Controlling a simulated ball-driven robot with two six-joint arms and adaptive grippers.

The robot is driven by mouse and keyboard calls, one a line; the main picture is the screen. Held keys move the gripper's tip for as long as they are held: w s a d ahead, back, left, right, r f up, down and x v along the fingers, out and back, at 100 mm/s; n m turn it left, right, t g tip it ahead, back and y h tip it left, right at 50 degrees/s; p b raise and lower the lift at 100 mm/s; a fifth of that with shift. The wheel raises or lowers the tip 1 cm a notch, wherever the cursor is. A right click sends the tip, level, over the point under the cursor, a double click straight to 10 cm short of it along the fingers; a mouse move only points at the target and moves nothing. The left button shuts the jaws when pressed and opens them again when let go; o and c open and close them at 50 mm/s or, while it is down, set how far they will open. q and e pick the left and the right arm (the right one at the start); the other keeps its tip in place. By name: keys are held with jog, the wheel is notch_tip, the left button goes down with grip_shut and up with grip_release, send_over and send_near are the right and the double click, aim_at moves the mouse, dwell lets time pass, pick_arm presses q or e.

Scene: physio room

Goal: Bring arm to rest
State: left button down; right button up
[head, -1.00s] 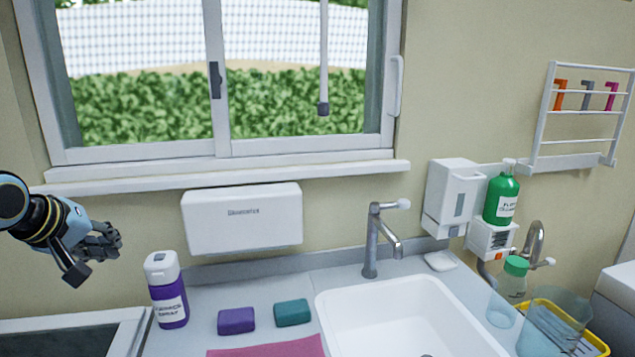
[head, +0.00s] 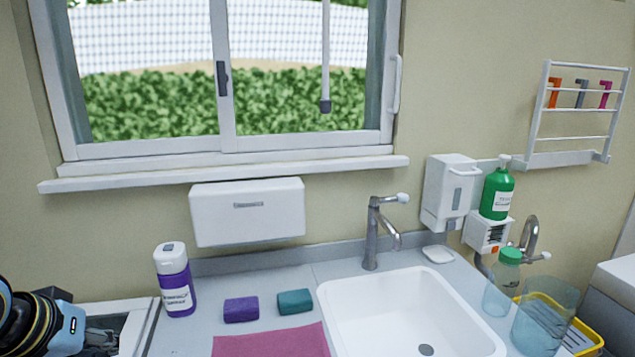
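My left arm comes in low at the left edge of the head view. Its gripper (head: 100,338) seems to show only in part, as dark shapes beyond the pale blue wrist. It is over the dark, white-framed recess at the lower left. Its fingers blend into that dark area, so I cannot tell whether they are open or shut. I see nothing held in it. My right arm and gripper are not in view.
A purple spray bottle (head: 175,281) stands upright right of my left gripper. A purple block (head: 241,310), a teal block (head: 295,301) and a pink cloth (head: 270,342) lie beside the white sink (head: 410,310). A tap (head: 372,240), clear containers (head: 545,315) and a yellow basket (head: 592,335) are further right.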

pick_arm(q)
jog(key=s+d+f+m+g+y, duration=0.1)
jog(key=s+m+g, duration=0.1)
jog(key=s, duration=0.8)
jog(key=s+d+m+g, duration=0.1)
jog(key=s+d+m, duration=0.1)
jog(key=s, duration=0.8)
notch_tip(320, 180, down, 36)
jog(key=s+a+f+g+b, duration=0.1)
jog(key=s+a+b, duration=0.15)
jog(key=b, duration=0.95)
jog(key=s+f+b, duration=0.4)
jog(key=s+f, duration=0.5)
jog(key=f, duration=0.4)
jog(key=s+a+f+g+b, duration=0.1)
jog(key=s+f+b, duration=0.4)
jog(key=s+f, duration=0.4)
notch_tip(320, 180, down, 4)
jog(key=shift+g, duration=0.3)
